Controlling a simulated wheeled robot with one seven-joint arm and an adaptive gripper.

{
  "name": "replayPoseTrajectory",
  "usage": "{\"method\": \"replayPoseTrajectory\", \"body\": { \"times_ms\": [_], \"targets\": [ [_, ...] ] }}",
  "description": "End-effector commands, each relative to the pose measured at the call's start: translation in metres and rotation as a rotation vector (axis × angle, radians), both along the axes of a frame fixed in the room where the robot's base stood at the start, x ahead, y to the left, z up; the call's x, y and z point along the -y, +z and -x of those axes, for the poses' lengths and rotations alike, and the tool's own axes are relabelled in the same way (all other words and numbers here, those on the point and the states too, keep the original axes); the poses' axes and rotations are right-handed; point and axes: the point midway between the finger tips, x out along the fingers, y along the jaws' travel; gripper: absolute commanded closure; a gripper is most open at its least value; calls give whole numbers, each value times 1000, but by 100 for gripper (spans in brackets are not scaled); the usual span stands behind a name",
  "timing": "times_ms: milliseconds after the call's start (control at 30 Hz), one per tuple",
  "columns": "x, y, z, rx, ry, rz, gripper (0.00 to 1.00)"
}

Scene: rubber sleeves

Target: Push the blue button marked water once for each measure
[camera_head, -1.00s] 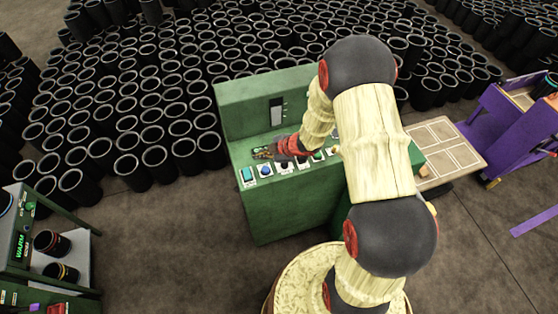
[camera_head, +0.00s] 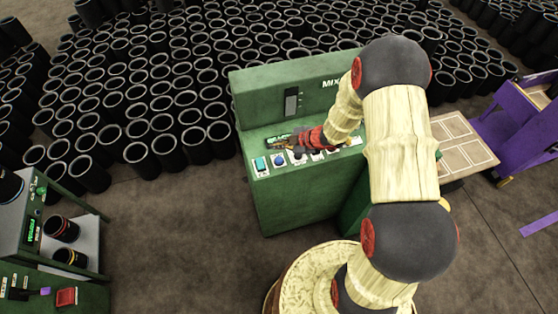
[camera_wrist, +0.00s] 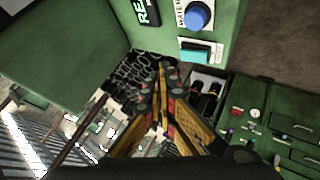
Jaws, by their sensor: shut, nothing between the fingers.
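The green mixing machine (camera_head: 300,200) stands mid-view in the head view, with a row of buttons along its sloped panel. The blue button (camera_head: 279,160) is near the left end of that row, beside a teal button (camera_head: 260,164). In the wrist view the blue button (camera_wrist: 198,15) sits on a white plate lettered "WATER", with the teal button (camera_wrist: 195,52) below it. My gripper (camera_head: 274,144) is shut and empty over the panel, by the dark display behind the buttons. In the wrist view my gripper (camera_wrist: 163,73) is apart from the blue button, which lies up and right of the fingertips.
A display with green lettering (camera_wrist: 146,12) is partly cut off in the wrist view. Many black sleeves (camera_head: 180,90) stand behind the machine. A rack with banded sleeves (camera_head: 70,257) is at left. A paneled board (camera_head: 462,145) and purple cart (camera_head: 505,125) are at right.

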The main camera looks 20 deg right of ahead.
Motion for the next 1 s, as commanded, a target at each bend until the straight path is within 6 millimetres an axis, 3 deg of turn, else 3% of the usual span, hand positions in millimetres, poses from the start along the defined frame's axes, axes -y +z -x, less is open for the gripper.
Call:
{"method": "replayPoseTrajectory", "body": {
  "times_ms": [300, 500, 1000],
  "targets": [
    [0, -47, 0, 0, 0, 0, 100],
    [0, -68, 0, 0, -1, -1, 100],
    [0, -72, 0, 0, 0, 0, 100]
  ]
}}
